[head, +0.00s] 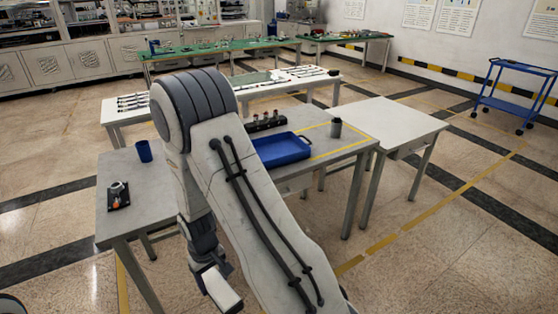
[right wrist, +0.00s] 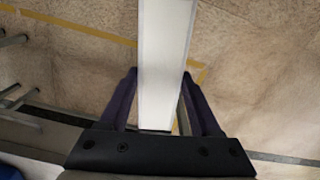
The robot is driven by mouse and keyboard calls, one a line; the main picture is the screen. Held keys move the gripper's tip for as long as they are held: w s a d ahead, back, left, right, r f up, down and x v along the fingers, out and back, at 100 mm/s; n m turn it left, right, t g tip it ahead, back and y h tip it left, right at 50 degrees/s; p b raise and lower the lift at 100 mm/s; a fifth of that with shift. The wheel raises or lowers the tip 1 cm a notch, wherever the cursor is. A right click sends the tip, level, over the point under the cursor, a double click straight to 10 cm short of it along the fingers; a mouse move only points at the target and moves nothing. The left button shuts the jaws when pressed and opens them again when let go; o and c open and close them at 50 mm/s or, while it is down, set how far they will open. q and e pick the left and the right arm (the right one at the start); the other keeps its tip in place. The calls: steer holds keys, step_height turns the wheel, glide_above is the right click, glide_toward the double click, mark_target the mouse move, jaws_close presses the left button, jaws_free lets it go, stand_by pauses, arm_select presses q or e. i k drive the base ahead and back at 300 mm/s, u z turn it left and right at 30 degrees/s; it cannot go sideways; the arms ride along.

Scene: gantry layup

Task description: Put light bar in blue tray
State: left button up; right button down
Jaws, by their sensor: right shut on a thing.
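The light bar is a long, flat white bar (right wrist: 165,60) in the right wrist view. It runs between the two dark fingers of my right gripper (right wrist: 163,105), which is shut on it. In the head view a white end of the light bar (head: 222,290) shows below my right gripper (head: 209,268), low in the picture and over the floor. The blue tray (head: 283,151) lies on a grey table to the upper right of the gripper, partly hidden by my right arm. No objects show inside its visible part. My left gripper is not in view.
The tray's table (head: 345,143) also bears a dark cup (head: 336,127) and a dark rack of small cylinders (head: 265,123). A left table (head: 115,200) holds a blue cup (head: 144,151) and a small device on a black base (head: 118,195). A bare white table (head: 390,122) stands at right.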

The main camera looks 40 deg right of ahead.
mark_target(273, 151)
steer(key=z, duration=0.8)
steer(key=i, duration=0.7)
steer(key=u, duration=0.2)
